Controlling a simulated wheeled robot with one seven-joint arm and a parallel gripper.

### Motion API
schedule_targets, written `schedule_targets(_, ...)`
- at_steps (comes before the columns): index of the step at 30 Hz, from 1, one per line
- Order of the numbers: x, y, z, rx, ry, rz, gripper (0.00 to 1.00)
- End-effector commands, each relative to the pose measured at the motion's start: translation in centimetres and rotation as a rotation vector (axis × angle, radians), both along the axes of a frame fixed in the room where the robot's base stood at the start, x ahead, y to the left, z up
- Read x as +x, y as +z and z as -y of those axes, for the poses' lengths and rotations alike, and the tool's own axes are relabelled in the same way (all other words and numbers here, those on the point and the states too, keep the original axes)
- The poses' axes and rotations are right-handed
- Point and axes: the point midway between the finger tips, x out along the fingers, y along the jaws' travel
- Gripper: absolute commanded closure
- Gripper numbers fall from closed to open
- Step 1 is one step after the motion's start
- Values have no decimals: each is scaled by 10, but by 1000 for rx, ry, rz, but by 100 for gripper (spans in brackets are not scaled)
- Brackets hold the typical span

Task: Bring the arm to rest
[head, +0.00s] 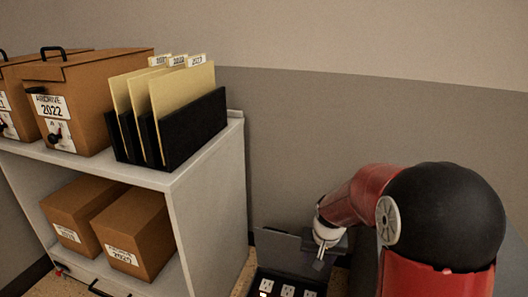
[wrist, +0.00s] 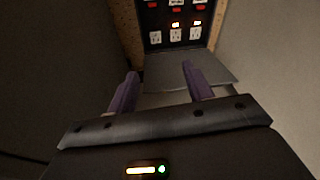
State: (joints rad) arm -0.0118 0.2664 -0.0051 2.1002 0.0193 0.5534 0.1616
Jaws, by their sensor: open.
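My arm, red with a black joint cover, reaches in from the right in the head view. My gripper (head: 320,262) hangs low, pointing down, to the right of the shelf unit and over a dark case. In the wrist view my gripper (wrist: 158,72) shows two purple fingers spread apart with nothing held between them. The dark case (wrist: 178,40) lies beyond the fingertips, with white outlet-like plates and red and lit orange parts. The case's near part is partly hidden by the fingers.
A white shelf unit (head: 213,185) stands left of my gripper. It bears cardboard archive boxes (head: 93,95) and a black file holder (head: 193,125) with folders. Smaller boxes (head: 133,235) sit on its lower shelf. A grey wall (head: 320,130) rises behind; the space above the case is clear.

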Motion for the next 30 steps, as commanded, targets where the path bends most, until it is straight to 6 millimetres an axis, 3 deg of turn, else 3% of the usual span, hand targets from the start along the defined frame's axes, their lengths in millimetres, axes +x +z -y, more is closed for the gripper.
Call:
schedule_targets(1, -13, 28, 0, -3, 11, 30, 49)
schedule_targets(3, -33, 57, 1, -7, 29, 56, 49)
schedule_targets(9, -99, 122, 3, -25, 75, 133, 49)
schedule_targets(12, -135, 145, 3, -34, 97, 172, 49)
schedule_targets(18, -198, 169, 5, -57, 135, 237, 49)
schedule_targets(21, -218, 173, 5, -64, 147, 256, 49)
schedule_targets(25, -231, 174, 5, -69, 156, 268, 49)
schedule_targets(30, -234, 173, 5, -70, 158, 269, 49)
